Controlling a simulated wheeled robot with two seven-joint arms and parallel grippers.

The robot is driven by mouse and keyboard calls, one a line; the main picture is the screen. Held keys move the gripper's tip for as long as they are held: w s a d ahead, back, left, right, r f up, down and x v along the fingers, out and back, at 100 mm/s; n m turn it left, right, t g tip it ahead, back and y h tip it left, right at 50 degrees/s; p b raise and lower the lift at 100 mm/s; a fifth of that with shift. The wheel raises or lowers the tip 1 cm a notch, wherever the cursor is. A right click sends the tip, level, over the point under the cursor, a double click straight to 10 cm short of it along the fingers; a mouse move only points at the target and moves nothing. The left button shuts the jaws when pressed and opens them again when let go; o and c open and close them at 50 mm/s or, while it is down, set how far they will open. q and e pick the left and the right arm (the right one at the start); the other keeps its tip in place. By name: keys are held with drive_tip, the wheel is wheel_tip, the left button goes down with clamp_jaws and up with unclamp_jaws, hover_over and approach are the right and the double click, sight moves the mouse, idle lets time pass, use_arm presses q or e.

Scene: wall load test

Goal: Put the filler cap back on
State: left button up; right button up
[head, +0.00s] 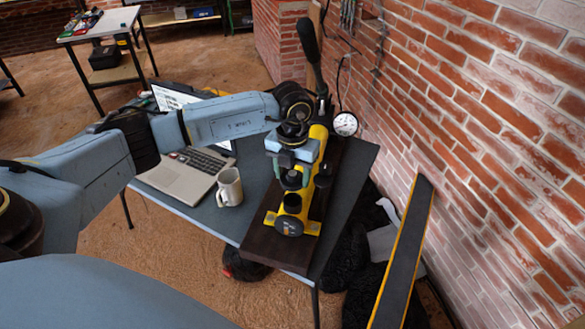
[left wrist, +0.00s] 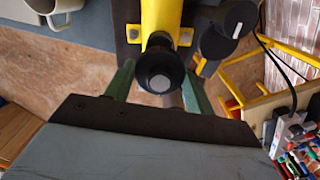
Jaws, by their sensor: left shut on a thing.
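A yellow hand pump (head: 317,140) with a long black handle lies on a dark board on the grey table. My left gripper (head: 291,178) points down over the pump's near end. It is shut on the filler cap (head: 291,181), a small black piece between its fingers. A dark round fitting (head: 292,203) sits just below the cap on the pump body; I cannot tell whether they touch. In the left wrist view, the green fingers flank a round black piece with a grey middle (left wrist: 160,82), in front of the yellow cylinder. My right gripper is out of view.
A white mug (head: 229,188) and a laptop (head: 185,170) stand left of the board. A pressure gauge (head: 345,124) is by the brick wall. A black knob (left wrist: 236,20) sticks out right of the pump. A long yellow-edged level (head: 402,255) leans at the right.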

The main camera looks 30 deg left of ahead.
use_arm(q)
drive_tip(key=shift+f+b, duration=1.55)
drive_tip(key=shift+f, duration=0.6)
drive_tip(key=shift+f+b, duration=0.8)
drive_tip(key=shift+f, duration=0.3)
drive_tip(key=shift+f, duration=0.15)
drive_tip(key=o, duration=1.5)
